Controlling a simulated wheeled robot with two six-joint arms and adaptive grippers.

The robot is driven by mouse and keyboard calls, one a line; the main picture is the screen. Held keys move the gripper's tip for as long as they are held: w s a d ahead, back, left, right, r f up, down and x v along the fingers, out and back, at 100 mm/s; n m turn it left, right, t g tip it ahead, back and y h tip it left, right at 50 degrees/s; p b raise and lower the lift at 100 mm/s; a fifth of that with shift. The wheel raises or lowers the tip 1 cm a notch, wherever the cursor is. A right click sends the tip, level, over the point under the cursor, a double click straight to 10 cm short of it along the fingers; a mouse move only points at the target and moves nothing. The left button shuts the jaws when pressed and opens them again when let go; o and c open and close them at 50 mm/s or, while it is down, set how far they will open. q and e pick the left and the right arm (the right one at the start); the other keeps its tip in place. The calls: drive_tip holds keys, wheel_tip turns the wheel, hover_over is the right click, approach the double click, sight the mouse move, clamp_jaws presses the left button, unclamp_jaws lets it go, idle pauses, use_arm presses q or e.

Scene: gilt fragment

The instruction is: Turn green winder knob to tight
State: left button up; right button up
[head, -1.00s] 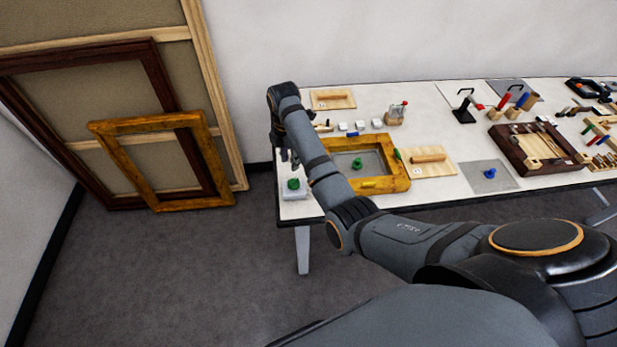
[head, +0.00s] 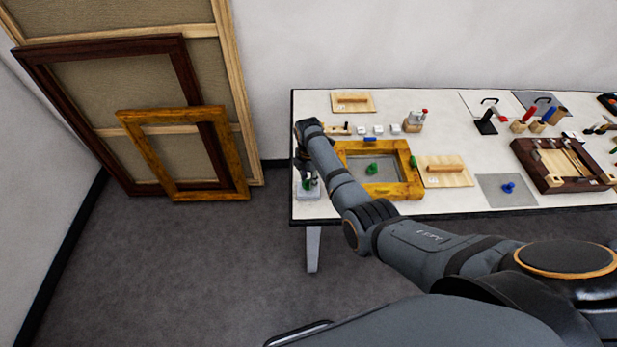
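A green knob (head: 307,184) sits on a small pale box (head: 308,195) at the table's left front corner. My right gripper (head: 310,181) points down at this knob, with dark fingers at or around it. The fingers partly cover the knob, and I cannot tell whether they touch it or how wide they stand. A second green knob (head: 372,169) lies on the grey panel inside a gilt frame (head: 413,190) to the right. My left gripper is not in view.
My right arm passes over the left side of the gilt frame. A wooden board (head: 445,179), a grey plate with a blue knob (head: 508,187) and a dark tray (head: 535,180) stand further right. Large frames (head: 185,190) lean on the wall at left.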

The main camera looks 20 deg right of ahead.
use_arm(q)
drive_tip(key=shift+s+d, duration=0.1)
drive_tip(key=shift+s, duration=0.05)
use_arm(e)
drive_tip(key=shift+c, duration=0.3)
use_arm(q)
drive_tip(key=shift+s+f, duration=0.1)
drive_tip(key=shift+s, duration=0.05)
use_arm(e)
clamp_jaws()
